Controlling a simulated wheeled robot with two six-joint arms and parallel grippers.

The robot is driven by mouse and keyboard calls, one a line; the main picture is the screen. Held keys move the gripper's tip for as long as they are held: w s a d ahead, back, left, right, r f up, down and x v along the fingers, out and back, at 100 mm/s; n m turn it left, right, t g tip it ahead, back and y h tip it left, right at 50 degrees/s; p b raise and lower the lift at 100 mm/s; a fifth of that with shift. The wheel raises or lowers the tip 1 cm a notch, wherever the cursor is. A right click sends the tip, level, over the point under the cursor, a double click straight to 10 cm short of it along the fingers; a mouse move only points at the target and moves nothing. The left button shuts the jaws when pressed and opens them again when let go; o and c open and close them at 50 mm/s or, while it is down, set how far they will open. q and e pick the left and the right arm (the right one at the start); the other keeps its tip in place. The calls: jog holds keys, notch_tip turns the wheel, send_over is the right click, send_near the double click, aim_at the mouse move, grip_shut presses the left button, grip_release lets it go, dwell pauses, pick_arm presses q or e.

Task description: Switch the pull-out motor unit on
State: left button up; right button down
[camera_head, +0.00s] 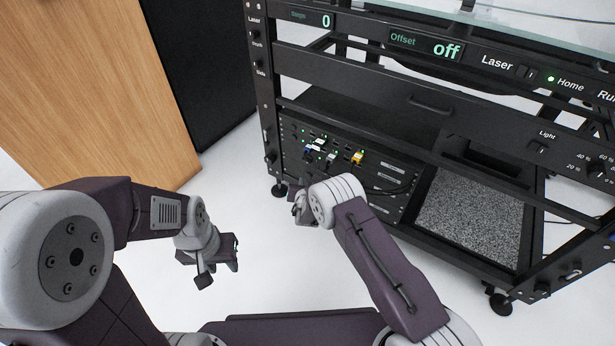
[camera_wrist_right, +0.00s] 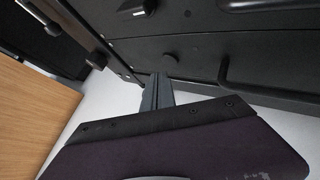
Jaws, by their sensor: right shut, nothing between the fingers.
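A black rack unit front (camera_head: 375,185) with cables and small lights sits low in the left part of the turntable frame. I cannot tell for sure whether it is the pull-out motor unit. My left gripper (camera_head: 215,265) hangs over the floor, away from the frame.
A wooden panel (camera_head: 90,80) and a black cabinet side (camera_head: 200,60) stand at the left. A grey speckled tray (camera_head: 470,218) lies low in the frame at the right. A curved black handle (camera_wrist_right: 224,72) sticks out right of my right gripper. White floor lies between.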

dwell(0.6)
jog(key=shift+w+d, duration=0.3)
jog(key=shift+w, duration=0.05)
jog(key=shift+w+d+b, duration=0.2)
jog(key=shift+w+b, duration=0.15)
jog(key=shift+b, duration=0.15)
dwell(0.4)
jog(key=shift+s+a, duration=0.1)
jog(key=shift+s+a+p, duration=0.4)
jog(key=shift+s+p, duration=0.05)
jog(key=shift+s, duration=0.2)
